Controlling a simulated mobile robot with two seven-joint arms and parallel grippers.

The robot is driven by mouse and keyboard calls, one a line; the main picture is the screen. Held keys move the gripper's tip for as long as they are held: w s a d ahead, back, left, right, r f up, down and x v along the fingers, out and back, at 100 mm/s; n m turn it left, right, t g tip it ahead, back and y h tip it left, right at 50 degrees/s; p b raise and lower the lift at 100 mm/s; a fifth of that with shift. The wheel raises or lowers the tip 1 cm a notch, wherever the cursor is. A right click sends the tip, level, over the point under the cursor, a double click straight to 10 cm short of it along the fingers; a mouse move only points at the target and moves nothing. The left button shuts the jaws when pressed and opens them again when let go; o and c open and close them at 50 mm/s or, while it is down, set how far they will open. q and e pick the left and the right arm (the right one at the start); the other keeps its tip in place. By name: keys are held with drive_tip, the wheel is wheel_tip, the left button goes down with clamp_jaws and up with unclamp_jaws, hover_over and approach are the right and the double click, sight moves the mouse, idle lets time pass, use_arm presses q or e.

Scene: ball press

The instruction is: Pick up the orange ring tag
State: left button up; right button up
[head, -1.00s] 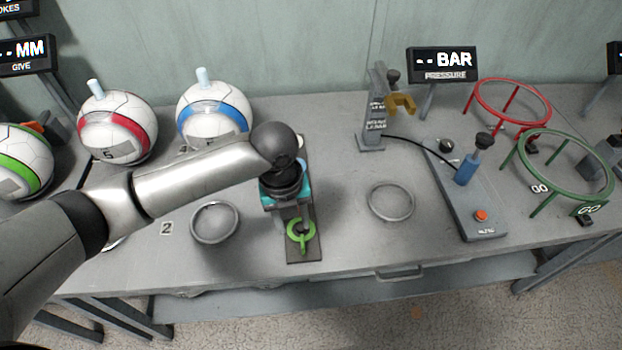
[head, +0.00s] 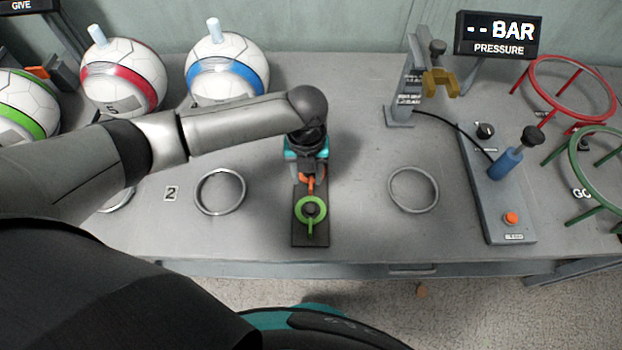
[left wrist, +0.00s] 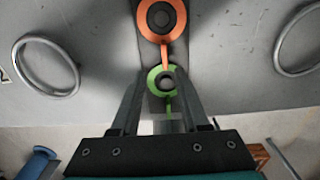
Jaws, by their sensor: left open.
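The orange ring tag (head: 306,182) lies on a dark plate (head: 310,238) in the middle of the bench, mostly hidden by my gripper in the head view. The left wrist view shows the orange ring (left wrist: 144,20) around a dark peg at the top edge. A green ring tag (head: 299,215) sits on the same plate, nearer the bench's front edge; it also shows in the left wrist view (left wrist: 152,82). My left gripper (head: 307,172) is over the plate, pointing down, with fingers (left wrist: 160,90) apart and nothing between them gripped. My right gripper is not in view.
Empty metal rings lie left (head: 220,192) and right (head: 413,189) of the plate. White balls with red (head: 122,80) and blue (head: 226,70) bands stand behind my arm. A pump panel (head: 508,205) and a gauge post (head: 403,85) stand to the right.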

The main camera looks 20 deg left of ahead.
sight(311, 188)
use_arm(q)
drive_tip(key=f, duration=0.1)
drive_tip(key=f+b, duration=0.1)
drive_tip(key=f, duration=0.1)
drive_tip(key=d+f, duration=0.1)
drive_tip(key=f, duration=0.1)
drive_tip(key=shift+a+f+b, duration=0.1)
drive_tip(key=shift+f+b, duration=0.2)
drive_tip(key=shift+f, duration=0.05)
clamp_jaws()
idle(0.3)
